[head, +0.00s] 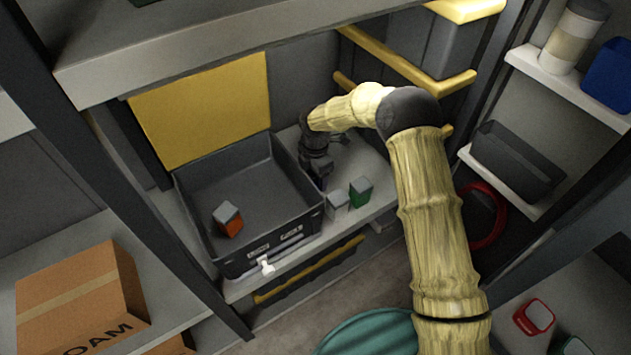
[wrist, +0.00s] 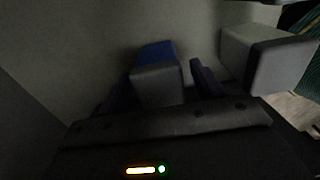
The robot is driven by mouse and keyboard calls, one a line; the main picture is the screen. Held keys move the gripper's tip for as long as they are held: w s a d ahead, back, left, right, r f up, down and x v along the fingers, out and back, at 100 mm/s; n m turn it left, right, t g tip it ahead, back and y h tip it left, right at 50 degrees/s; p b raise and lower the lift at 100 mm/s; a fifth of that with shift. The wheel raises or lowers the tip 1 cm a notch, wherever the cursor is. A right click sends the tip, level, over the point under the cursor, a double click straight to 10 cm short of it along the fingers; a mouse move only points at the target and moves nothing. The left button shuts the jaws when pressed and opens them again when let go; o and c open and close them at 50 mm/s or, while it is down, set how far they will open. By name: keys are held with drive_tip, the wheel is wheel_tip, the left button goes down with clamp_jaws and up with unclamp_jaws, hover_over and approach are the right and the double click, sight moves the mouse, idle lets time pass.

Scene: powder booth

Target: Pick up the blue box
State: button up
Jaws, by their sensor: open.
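The blue box (wrist: 157,55) shows in the wrist view, with a blue upper face and a grey side towards me. It stands between the two dark fingers of my gripper (wrist: 162,75). The fingers are open, one on each side of the box; I cannot tell whether either touches it. In the head view my gripper (head: 319,178) reaches down to the shelf just right of the dark grey crate. The blue box cannot be made out there, as my gripper and wrist cover that spot.
A grey box (head: 338,204) and a green box (head: 360,192) stand close to the right of my gripper. The crate (head: 200,245) holds an orange box (head: 229,221) with a grey top. A yellow panel (head: 205,108) stands behind the crate, and yellow rails (head: 405,68) are overhead.

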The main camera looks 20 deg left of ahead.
drive_tip(key=shift+f, duration=0.55)
drive_tip(key=shift+r, duration=0.1)
drive_tip(key=c, duration=1.1)
